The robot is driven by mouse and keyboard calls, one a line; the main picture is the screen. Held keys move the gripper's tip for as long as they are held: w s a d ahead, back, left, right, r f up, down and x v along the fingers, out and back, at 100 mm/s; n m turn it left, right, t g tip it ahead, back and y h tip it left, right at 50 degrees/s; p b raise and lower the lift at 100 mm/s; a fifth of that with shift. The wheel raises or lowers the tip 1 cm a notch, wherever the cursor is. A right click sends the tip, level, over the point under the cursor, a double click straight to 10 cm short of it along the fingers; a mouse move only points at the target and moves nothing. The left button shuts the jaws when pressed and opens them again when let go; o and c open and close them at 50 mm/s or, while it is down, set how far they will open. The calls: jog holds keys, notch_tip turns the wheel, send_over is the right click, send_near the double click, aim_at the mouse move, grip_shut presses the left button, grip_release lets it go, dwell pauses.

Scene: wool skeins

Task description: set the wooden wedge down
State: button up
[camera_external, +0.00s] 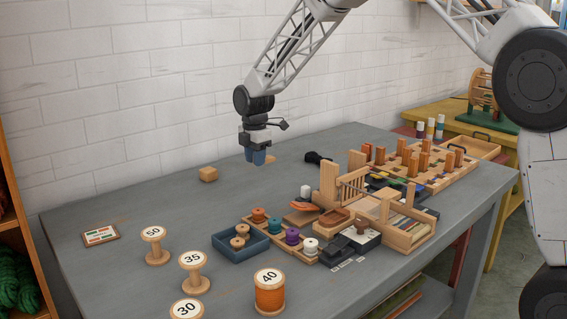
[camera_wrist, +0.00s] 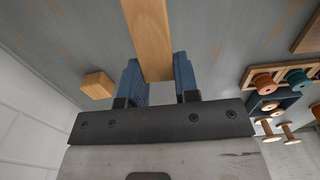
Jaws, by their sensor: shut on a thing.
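The wooden wedge (camera_wrist: 151,38) is a long, pale piece of wood in the wrist view. One end lies between the two blue fingers of my gripper (camera_wrist: 159,76), and the rest extends away past the top edge. My gripper (camera_external: 258,156) is shut on it. In the external view the fingers point down over the far part of the grey table, and a bit of the wedge (camera_external: 271,158) shows to their right. I cannot tell how far the wedge is above the table.
A small wooden block (camera_external: 208,174) lies left of my gripper, also in the wrist view (camera_wrist: 97,85). A blue tray (camera_external: 241,249), thread spools and wooden racks (camera_external: 405,238) fill the middle and right. Numbered spools (camera_external: 193,271) stand at front left. Table around the block is clear.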

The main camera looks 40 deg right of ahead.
aim_at(256, 186)
jog(key=shift+f, duration=1.45)
jog(key=shift+f, duration=1.85)
jog(key=shift+f, duration=0.15)
jog(key=o, duration=0.9)
jog(key=shift+r, duration=6.15)
